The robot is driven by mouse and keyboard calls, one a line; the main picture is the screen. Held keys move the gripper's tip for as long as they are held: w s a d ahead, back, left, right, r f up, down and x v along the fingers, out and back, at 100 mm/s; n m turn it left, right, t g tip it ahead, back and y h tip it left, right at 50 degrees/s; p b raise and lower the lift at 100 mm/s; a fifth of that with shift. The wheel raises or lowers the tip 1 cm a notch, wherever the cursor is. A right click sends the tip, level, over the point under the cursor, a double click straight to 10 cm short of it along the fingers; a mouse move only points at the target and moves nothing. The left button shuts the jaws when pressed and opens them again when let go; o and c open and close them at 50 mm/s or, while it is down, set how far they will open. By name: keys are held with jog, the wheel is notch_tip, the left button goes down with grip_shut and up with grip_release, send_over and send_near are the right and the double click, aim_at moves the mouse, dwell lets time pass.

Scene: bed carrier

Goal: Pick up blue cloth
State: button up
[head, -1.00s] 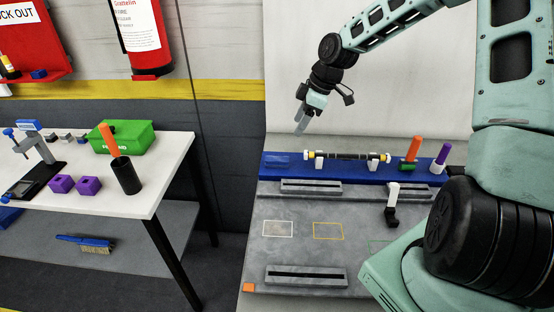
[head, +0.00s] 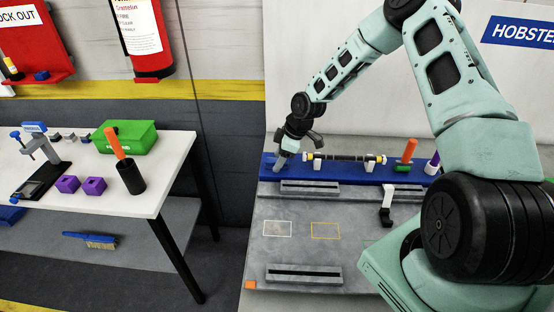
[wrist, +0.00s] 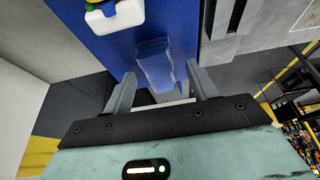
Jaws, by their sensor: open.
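The blue cloth (wrist: 155,66) lies flat at the end of the blue shelf (wrist: 105,45) in the wrist view. It is a slightly lighter blue than the shelf. My gripper (wrist: 162,86) is open, with one finger to each side of the cloth's near end. The cloth is between the fingers' lines, and no grip on it shows. In the head view my gripper (head: 281,163) points down at the left end of the blue shelf (head: 335,172). There the arm's end largely hides the cloth.
A dark rod (head: 345,157) on white holders stands on the shelf just right of my gripper. An orange-handled tool (head: 408,150) is farther right. The grey bench (head: 350,255) lies in front, with a black-and-white hook-shaped part (head: 387,205). A white table (head: 160,178) stands left across a gap.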

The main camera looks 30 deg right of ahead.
jog(key=shift+f, duration=0.25)
jog(key=shift+a, duration=0.1)
jog(key=c, duration=1.1)
jog(key=shift+o, duration=0.2)
jog(key=shift+r, duration=0.1)
notch_tip(320, 180, up, 10)
jog(key=b, duration=0.3)
